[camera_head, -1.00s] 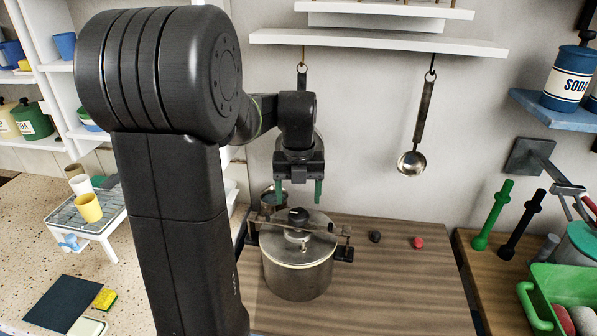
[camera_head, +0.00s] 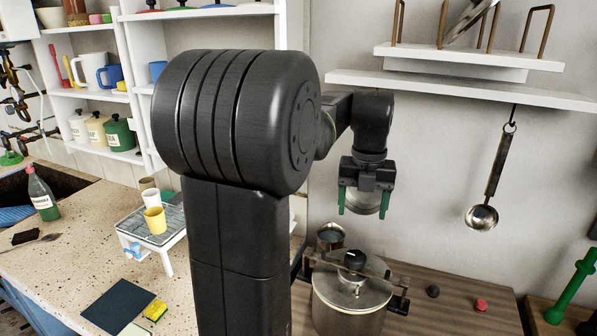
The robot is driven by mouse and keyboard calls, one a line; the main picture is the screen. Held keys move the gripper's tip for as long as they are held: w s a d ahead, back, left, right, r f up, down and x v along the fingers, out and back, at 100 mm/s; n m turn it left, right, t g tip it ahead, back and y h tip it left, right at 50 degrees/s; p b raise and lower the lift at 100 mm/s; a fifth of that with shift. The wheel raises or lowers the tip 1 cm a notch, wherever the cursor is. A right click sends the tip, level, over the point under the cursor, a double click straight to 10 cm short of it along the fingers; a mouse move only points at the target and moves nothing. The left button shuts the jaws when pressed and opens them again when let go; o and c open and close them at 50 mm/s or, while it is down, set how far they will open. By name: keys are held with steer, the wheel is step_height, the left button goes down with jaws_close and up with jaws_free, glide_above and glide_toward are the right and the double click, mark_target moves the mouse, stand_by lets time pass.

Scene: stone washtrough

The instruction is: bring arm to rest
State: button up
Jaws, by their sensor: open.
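My gripper (camera_head: 362,212) hangs above the steel pot with its two green fingers apart and pointing down. A round metal bowl, apparently of a hanging utensil (camera_head: 364,203), shows between the fingers; it looks to be behind them, and its handle is hidden by my arm. The lidded pot (camera_head: 350,312) stands on the wooden worktop below, with a dark knob (camera_head: 352,260) on its lid. A visible gap separates the fingertips from the knob.
A ladle (camera_head: 482,216) hangs from the white wall shelf (camera_head: 460,89) to the right. A small metal vessel (camera_head: 330,235) stands behind the pot. A dark lump (camera_head: 432,291) and a red lump (camera_head: 481,304) lie right of the pot. A small rack with cups (camera_head: 155,218) stands left.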

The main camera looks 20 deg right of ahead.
mark_target(357, 256)
step_height(357, 256, down, 14)
steer(key=shift+r+p, duration=0.1)
steer(key=shift+p, duration=0.3)
stand_by(0.5)
steer(key=n, duration=0.5)
steer(key=shift+n+b, duration=0.3)
steer(key=n, duration=0.5)
steer(key=shift+d, duration=0.15)
steer(key=n, duration=0.6)
steer(key=shift+w+d, duration=0.1)
steer(key=n, duration=0.4)
steer(key=shift+b, duration=0.4)
stand_by(1.0)
steer(key=shift+n, duration=0.3)
